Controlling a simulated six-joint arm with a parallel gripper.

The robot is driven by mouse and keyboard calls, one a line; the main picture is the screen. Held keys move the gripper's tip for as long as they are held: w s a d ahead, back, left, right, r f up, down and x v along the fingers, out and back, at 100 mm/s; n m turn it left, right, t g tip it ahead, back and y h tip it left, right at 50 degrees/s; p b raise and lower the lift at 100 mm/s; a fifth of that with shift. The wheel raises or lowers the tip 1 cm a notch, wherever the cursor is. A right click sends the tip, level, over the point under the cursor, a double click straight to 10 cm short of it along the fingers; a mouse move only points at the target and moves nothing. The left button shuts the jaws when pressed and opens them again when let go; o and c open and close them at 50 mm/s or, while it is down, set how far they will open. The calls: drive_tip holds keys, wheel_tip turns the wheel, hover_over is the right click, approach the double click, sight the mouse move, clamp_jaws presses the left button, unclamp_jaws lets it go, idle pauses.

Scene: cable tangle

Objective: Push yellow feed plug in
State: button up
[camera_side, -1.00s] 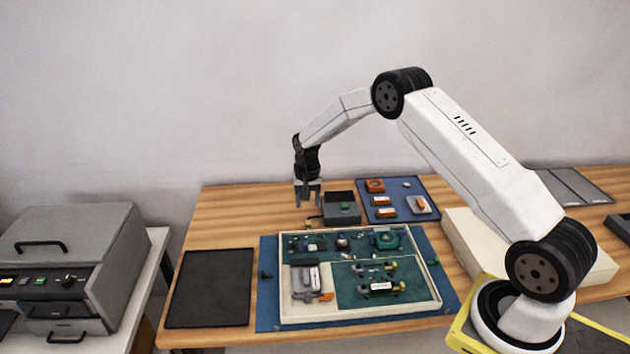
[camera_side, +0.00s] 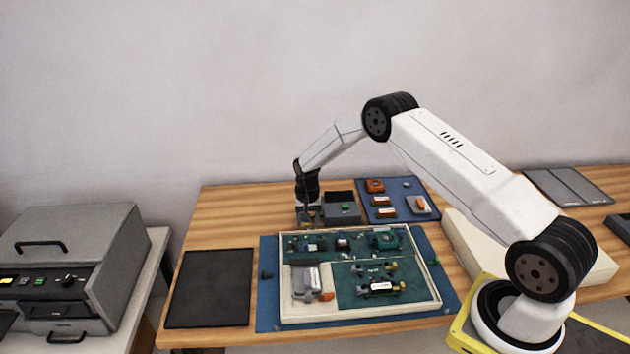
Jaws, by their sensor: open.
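My gripper (camera_side: 310,218) is open and low over the table, just left of a dark grey box (camera_side: 342,206) and behind the board tray. A small yellowish part (camera_side: 313,225) shows at the fingertips; I cannot tell whether it is the yellow feed plug or whether the fingers touch it. The board tray (camera_side: 281,300) has a cream rim and holds green circuit boards (camera_side: 350,295). Small yellow parts (camera_side: 361,267) sit on the lower board, too small to identify. The socket for the plug cannot be made out.
The tray lies on a blue mat (camera_side: 268,310). A blue parts mat (camera_side: 395,190) with orange and grey pieces is at the back. A black mat (camera_side: 210,290) lies left. A grey machine (camera_side: 70,260) stands far left. Bare wood shows at the back left.

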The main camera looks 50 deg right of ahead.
drive_tip(key=shift+f, duration=0.45)
clamp_jaws()
idle(1.2)
